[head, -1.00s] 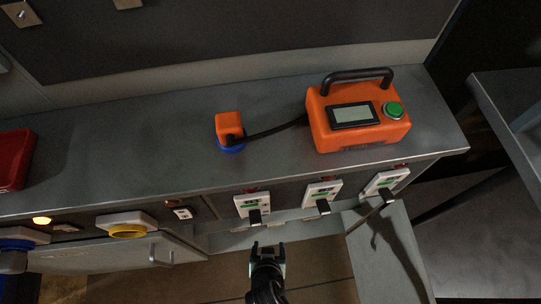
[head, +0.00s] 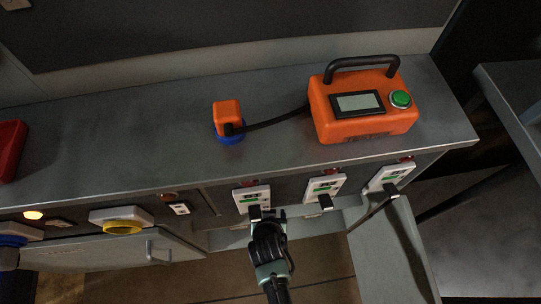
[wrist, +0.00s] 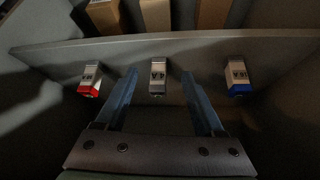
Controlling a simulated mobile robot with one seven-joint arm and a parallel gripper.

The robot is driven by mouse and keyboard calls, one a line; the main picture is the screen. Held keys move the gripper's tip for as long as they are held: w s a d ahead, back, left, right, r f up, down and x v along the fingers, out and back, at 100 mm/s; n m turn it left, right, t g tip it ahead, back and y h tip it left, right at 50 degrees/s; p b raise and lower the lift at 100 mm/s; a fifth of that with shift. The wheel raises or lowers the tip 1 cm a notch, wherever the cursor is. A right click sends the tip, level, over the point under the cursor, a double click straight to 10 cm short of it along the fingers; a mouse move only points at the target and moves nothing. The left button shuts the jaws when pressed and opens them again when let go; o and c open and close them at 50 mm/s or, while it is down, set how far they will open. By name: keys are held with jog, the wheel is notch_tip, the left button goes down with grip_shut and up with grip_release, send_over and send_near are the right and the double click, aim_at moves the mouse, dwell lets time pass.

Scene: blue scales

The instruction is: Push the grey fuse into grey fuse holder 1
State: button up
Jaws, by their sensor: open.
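In the wrist view a grey-ended fuse (wrist: 158,76) with a pale label lies ahead, between the lines of my two fingers. My gripper (head: 268,213) is open, and it also shows in the wrist view (wrist: 160,78) with a clear gap on both sides of the grey fuse. I cannot tell which part is grey fuse holder 1, nor whether my fingers touch anything.
A red-ended fuse (wrist: 90,80) and a blue-ended fuse (wrist: 238,77) flank the grey one. Two more white units (head: 325,187) (head: 392,177) stand to the right. An open door (head: 388,250) hangs at the lower right. An orange device (head: 362,108) sits on the counter.

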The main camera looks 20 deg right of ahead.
jog(key=w, duration=0.1)
jog(key=w+d+b, duration=0.1)
jog(key=w, duration=0.1)
jog(key=shift+d+f, duration=0.1)
jog(key=shift+d, duration=0.1)
jog(key=shift+b+x, duration=0.85)
jog(key=shift+x, duration=0.35)
jog(key=shift+w+d+f, duration=0.2)
jog(key=shift+w, duration=0.05)
jog(key=shift+c, duration=0.2)
grip_shut()
